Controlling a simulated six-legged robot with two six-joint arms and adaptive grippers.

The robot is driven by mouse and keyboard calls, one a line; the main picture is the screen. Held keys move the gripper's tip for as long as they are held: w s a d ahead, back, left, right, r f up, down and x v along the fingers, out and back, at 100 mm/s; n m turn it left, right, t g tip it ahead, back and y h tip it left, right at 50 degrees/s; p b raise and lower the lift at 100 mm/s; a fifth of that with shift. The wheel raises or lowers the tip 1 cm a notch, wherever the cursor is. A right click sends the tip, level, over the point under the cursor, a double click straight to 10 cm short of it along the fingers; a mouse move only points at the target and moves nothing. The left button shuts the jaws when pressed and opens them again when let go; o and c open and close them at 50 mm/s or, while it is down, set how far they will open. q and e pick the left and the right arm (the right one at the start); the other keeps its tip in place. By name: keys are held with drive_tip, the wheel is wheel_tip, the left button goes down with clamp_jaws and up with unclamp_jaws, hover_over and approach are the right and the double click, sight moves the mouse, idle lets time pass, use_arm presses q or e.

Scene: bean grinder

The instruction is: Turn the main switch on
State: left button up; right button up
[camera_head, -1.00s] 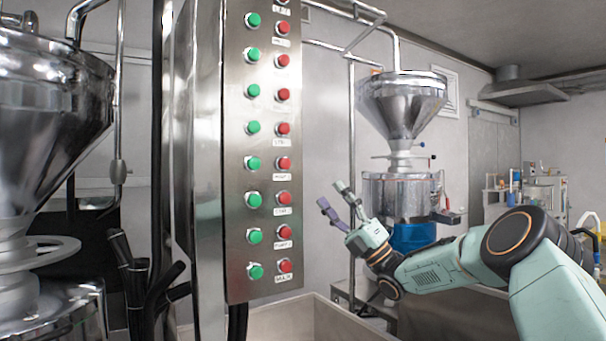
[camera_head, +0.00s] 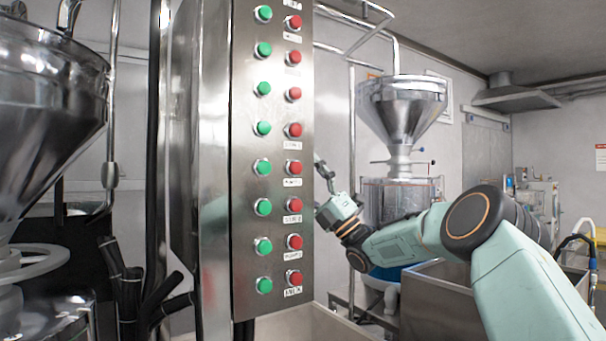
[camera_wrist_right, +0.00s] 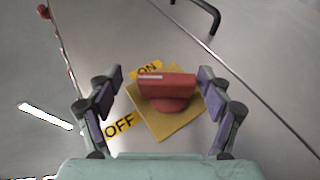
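The main switch is a red rotary knob (camera_wrist_right: 168,88) on a yellow square plate (camera_wrist_right: 178,124) in the right wrist view. A yellow ON label (camera_wrist_right: 147,70) lies at the plate's upper left and an OFF label (camera_wrist_right: 119,127) at its lower left. The knob's bar lies roughly level in that view, its white mark toward the ON label. My right gripper (camera_wrist_right: 160,77) is open, with one finger on each side of the knob, apart from it. In the head view, my right gripper (camera_head: 328,184) is beside the button panel's right edge; the switch is hidden there. My left gripper is not in view.
A steel control panel (camera_head: 240,200) with columns of green and red buttons stands in front. Steel hoppers (camera_head: 402,105) are at left and behind my right arm. A black handle (camera_wrist_right: 207,15) shows at the top of the wrist view.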

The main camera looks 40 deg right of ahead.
drive_tip(key=shift+w+d+f, duration=0.15)
drive_tip(key=shift+w+d, duration=0.1)
drive_tip(key=shift+d, duration=0.1)
drive_tip(key=shift+w+f, duration=0.1)
drive_tip(key=shift+w, duration=0.1)
drive_tip(key=shift+a+r, duration=0.3)
drive_tip(key=shift+a, duration=0.5)
drive_tip(key=shift+c, duration=0.2)
drive_tip(key=shift+s+a+r, duration=0.1)
drive_tip(key=shift+s+r, duration=0.05)
drive_tip(key=shift+c, duration=0.8)
drive_tip(key=shift+s+d, duration=0.15)
drive_tip(key=shift+d, duration=0.1)
drive_tip(key=shift+c, duration=0.8)
drive_tip(key=shift+d+f, duration=0.2)
drive_tip(key=shift+d, duration=0.1)
drive_tip(key=shift+c, duration=0.8)
drive_tip(key=shift+w+d+f, duration=0.15)
drive_tip(key=shift+w, duration=0.1)
drive_tip(key=shift+c, duration=0.6)
drive_tip(key=shift+a, duration=0.3)
drive_tip(key=c, duration=0.3)
drive_tip(key=shift+c, duration=1.2)
